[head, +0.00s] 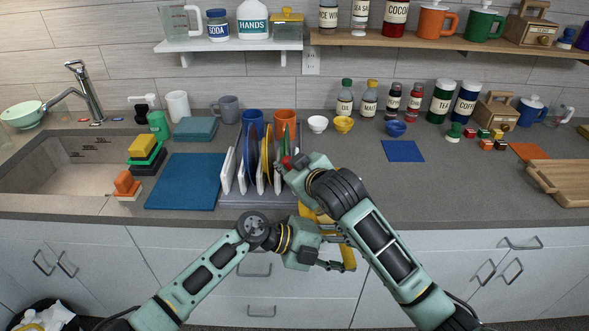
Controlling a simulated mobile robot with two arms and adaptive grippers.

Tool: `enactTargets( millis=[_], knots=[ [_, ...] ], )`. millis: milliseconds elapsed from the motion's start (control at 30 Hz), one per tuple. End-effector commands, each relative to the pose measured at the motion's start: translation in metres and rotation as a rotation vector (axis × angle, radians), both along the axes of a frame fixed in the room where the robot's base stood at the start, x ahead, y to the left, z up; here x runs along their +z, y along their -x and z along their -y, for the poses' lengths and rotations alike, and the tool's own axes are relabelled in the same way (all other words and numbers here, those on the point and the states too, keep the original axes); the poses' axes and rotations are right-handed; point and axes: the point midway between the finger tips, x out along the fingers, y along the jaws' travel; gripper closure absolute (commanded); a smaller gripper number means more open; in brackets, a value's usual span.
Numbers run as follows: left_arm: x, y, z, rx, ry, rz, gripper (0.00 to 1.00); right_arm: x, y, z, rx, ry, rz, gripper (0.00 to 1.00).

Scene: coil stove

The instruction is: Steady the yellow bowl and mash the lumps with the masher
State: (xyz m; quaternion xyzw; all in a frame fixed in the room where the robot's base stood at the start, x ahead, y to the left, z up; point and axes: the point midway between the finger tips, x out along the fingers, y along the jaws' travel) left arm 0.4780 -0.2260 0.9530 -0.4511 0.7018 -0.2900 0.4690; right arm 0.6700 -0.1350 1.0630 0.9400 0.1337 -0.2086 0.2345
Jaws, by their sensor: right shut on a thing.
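A small yellow bowl (344,124) stands upright on the counter toward the back, apart from both grippers. My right gripper (287,170) is in front of the dish rack and shut on a small red thing (286,162); only a bit of it shows, and I cannot tell if it is a masher. My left gripper (335,250) is low in front of the counter's front edge, under my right arm. Yellow curved pieces show around it; I cannot tell what they are or whether its fingers are open. No masher head or lumps can be made out.
A dish rack (230,199) with upright plates stands close to my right gripper. A blue mat (185,182) lies left of it, beside the sink (75,165). Bottles and jars line the back.

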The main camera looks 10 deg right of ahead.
Motion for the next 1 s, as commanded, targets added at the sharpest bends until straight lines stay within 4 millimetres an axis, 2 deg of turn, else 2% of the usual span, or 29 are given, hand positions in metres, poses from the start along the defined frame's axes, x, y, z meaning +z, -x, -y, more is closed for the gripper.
enactTargets(
  millis=[33,433,1000],
  knots=[
    [-0.010,0.000,-0.005,0.009,-0.017,-0.018,0.81,0.006,0.001,-0.005,0.003,-0.003,0.007,1.00],
    [-0.010,0.000,-0.005,0.009,-0.018,-0.016,0.81,0.039,0.011,-0.030,0.005,-0.005,0.012,1.00],
    [-0.010,-0.001,-0.005,0.009,-0.017,-0.016,0.81,0.048,0.014,-0.038,0.004,-0.004,0.011,1.00]
  ],
)
